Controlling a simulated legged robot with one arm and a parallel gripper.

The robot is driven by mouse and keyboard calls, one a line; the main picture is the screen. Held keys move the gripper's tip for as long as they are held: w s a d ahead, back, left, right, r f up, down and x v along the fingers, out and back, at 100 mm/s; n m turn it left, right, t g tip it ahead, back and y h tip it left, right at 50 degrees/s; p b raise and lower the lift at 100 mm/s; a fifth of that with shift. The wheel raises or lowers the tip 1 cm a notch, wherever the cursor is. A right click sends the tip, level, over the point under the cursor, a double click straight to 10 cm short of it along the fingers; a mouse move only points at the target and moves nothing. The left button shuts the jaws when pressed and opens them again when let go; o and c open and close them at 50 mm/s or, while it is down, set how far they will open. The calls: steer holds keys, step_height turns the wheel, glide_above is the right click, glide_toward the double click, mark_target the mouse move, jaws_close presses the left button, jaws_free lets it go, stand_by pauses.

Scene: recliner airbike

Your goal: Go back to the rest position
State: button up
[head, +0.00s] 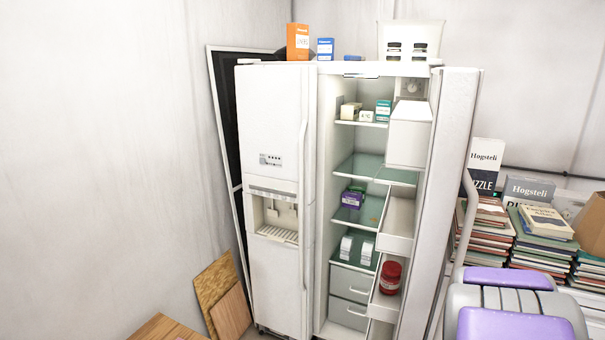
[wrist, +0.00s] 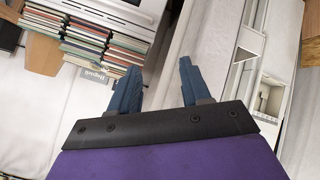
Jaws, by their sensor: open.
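My gripper (wrist: 160,90) shows in the wrist view with its two blue fingers spread apart and nothing between them. No object is in contact with the fingers in the wrist view.
Fridge shelves hold several small boxes, and a red jar (head: 390,277) sits in a door bin. Wooden boards (head: 222,290) lean at the left wall.

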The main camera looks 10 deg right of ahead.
steer(key=s+a+g+y, duration=0.2)
steer(key=s+a+g, duration=0.1)
steer(key=s+a, duration=0.6)
steer(key=s+a+r+n+g+y+b, duration=0.1)
steer(key=s+a+g+y, duration=0.1)
steer(key=s+a, duration=0.7)
steer(key=s+a+g+y, duration=0.2)
steer(key=s+a, duration=0.6)
steer(key=a, duration=1)
steer(key=shift+s+a+r+g+y, duration=0.3)
steer(key=shift+s+r+g, duration=0.1)
steer(key=shift+g, duration=0.8)
